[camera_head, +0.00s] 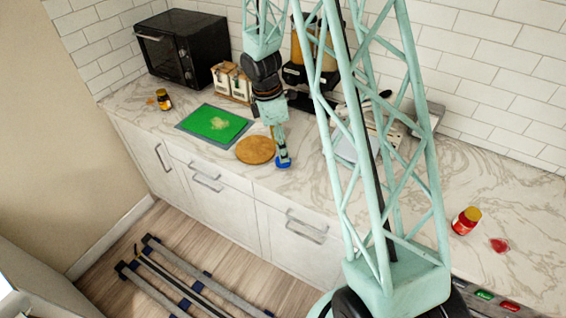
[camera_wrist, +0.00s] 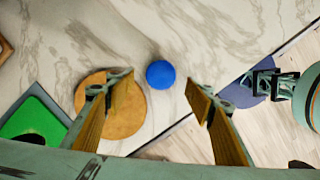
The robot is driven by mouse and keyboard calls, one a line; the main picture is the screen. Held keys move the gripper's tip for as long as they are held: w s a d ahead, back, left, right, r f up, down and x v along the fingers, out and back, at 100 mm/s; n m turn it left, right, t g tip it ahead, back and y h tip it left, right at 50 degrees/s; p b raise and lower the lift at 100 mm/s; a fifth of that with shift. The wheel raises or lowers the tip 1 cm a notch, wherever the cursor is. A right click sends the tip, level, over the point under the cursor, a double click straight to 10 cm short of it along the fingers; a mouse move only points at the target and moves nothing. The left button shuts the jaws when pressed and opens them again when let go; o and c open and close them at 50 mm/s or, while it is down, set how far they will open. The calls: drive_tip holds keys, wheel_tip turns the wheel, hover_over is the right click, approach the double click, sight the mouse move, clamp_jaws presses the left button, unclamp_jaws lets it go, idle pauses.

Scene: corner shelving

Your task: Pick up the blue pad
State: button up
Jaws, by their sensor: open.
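The blue pad (camera_wrist: 160,74) is a small round blue disc on the marble counter, seen in the wrist view between and just beyond my open fingertips. In the head view the blue pad (camera_head: 283,163) shows beside the round board, partly hidden by my gripper tip. My gripper (camera_wrist: 160,84) is open and empty, with a wooden-looking finger on each side of the pad. In the head view my gripper (camera_head: 279,150) points down at the pad. I cannot tell the exact height gap.
A round brown board (camera_head: 255,150) lies just left of the pad. A green cutting board (camera_head: 214,123) is farther left. A black oven (camera_head: 182,47), white canisters (camera_head: 231,81) and a juice dispenser (camera_head: 314,55) stand behind. A jar (camera_head: 466,220) is far right. The counter's front edge runs close by.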

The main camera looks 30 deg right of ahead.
drive_tip(key=shift+f, duration=0.1)
drive_tip(key=shift+s+d+f, duration=0.1)
drive_tip(key=shift+d+f, duration=0.1)
drive_tip(key=shift+f, duration=1.05)
drive_tip(key=shift+s+d+f, duration=0.1)
drive_tip(key=shift+d+f, duration=0.05)
drive_tip(key=shift+f, duration=1.1)
drive_tip(key=shift+c, duration=0.7)
drive_tip(key=c, duration=0.8)
